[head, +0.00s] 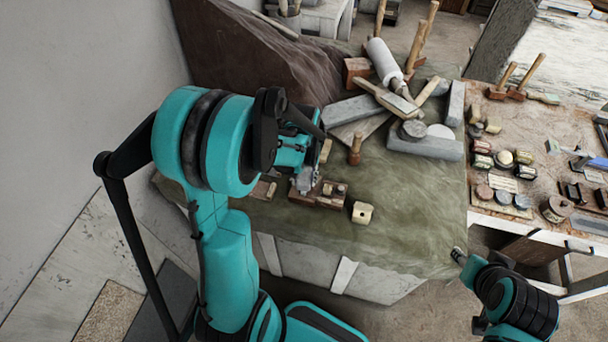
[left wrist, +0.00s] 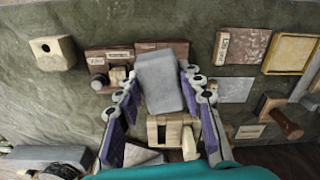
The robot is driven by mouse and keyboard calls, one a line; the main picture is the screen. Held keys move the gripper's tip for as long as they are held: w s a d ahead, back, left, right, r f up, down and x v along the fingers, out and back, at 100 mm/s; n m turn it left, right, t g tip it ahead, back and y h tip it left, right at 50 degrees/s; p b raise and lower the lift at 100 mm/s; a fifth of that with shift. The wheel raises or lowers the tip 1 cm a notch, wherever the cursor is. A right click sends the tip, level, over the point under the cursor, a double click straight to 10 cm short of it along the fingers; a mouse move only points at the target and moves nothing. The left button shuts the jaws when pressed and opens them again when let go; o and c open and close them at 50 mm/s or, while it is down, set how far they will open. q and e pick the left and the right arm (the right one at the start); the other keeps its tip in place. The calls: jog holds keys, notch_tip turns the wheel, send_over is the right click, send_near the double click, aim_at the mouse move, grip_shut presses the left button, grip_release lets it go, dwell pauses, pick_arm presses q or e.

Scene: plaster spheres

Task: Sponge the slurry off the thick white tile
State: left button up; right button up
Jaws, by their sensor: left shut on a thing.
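My left gripper (head: 306,182) is low over the cloth-covered bench. In the left wrist view, the purple-padded fingers of my left gripper (left wrist: 160,92) are shut on a plain grey block (left wrist: 158,80). I cannot tell for sure whether this block is the sponge. A flat pale tile (left wrist: 235,90) lies on the cloth to the right of the fingers in that view; whether it is the thick white tile is unclear. I can make out no slurry. My right gripper (head: 458,256) is off the bench's front right corner, too small to read.
Brown labelled blocks (head: 330,194) lie beside the left gripper, and a pale wooden block with a hole (head: 363,212) is nearby. A mallet (head: 355,149) stands behind. Grey slabs (head: 425,145) crowd the back right. The bench's front right cloth (head: 425,225) is clear.

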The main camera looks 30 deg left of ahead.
pick_arm(q)
jog(key=shift+s+d+f, duration=0.1)
jog(key=shift+s+d, duration=0.1)
jog(key=shift+s, duration=0.25)
jog(key=shift+w+a, duration=0.25)
jog(key=shift+w, duration=0.25)
jog(key=shift+w+a, duration=0.25)
jog(key=shift+w, duration=0.25)
jog(key=shift+w+a+b, duration=0.2)
jog(key=shift+w+b, duration=0.05)
jog(key=shift+w, duration=0.2)
jog(key=shift+w+a+b, duration=0.2)
jog(key=shift+w+b, duration=0.05)
jog(key=shift+w, duration=0.2)
jog(key=shift+s+d, duration=0.35)
jog(key=shift+s, duration=0.35)
jog(key=shift+s+d, duration=0.15)
jog(key=shift+s, duration=0.2)
jog(key=shift+s+d, duration=0.3)
jog(key=shift+s, duration=0.3)
jog(key=shift+s+d, duration=0.1)
jog(key=shift+s, duration=0.15)
jog(key=shift+c, duration=0.9)
jog(key=shift+w+a, duration=0.25)
jog(key=shift+w, duration=0.3)
jog(key=shift+w+a, duration=0.25)
jog(key=shift+w, duration=0.25)
jog(key=shift+w+a+b, duration=0.4)
jog(key=shift+w+b, duration=0.1)
jog(key=shift+w, duration=0.3)
